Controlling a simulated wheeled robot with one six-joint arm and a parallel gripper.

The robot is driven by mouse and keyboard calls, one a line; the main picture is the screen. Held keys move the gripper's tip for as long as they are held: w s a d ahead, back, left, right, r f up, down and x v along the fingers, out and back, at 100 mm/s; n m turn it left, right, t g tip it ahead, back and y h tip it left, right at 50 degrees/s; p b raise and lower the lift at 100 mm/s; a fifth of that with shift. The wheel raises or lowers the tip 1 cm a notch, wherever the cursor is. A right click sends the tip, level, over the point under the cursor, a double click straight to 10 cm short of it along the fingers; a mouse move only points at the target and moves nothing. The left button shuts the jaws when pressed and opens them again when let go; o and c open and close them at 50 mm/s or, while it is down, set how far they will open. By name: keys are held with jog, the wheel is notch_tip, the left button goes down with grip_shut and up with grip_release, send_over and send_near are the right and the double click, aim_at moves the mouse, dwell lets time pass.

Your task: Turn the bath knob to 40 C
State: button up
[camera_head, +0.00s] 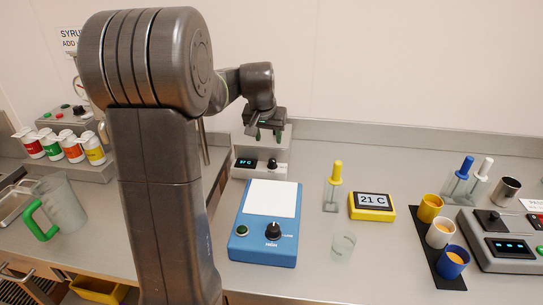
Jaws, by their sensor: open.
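The bath is a grey metal unit (281,178) at the back of the bench, with a small dark display (246,163) on its front. The display shows blue digits ending in C, too small to read surely. The black bath knob (272,164) is on the front panel, right of the display. My gripper (266,134) is open, above and slightly behind the knob in the picture, pointing down over the bath. Nothing shows between its fingers, and it appears apart from the knob. It hides part of the bath's upper side. The knob's pointer direction cannot be told.
A blue unit (262,246) with a white top and its own black knob stands in front. Right are a yellow 21 C display (372,206), a yellow-capped bottle (334,187), a clear beaker (343,245) and cups on a black mat (437,268). My arm hides bench at left.

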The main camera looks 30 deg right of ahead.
aim_at(272, 161)
jog(key=p+x, duration=0.1)
jog(key=x, duration=1.2)
jog(key=shift+f, duration=0.2)
jog(key=shift+c, duration=0.3)
jog(key=c, duration=0.9)
jog(key=shift+a, duration=0.1)
jog(key=shift+c, duration=0.2)
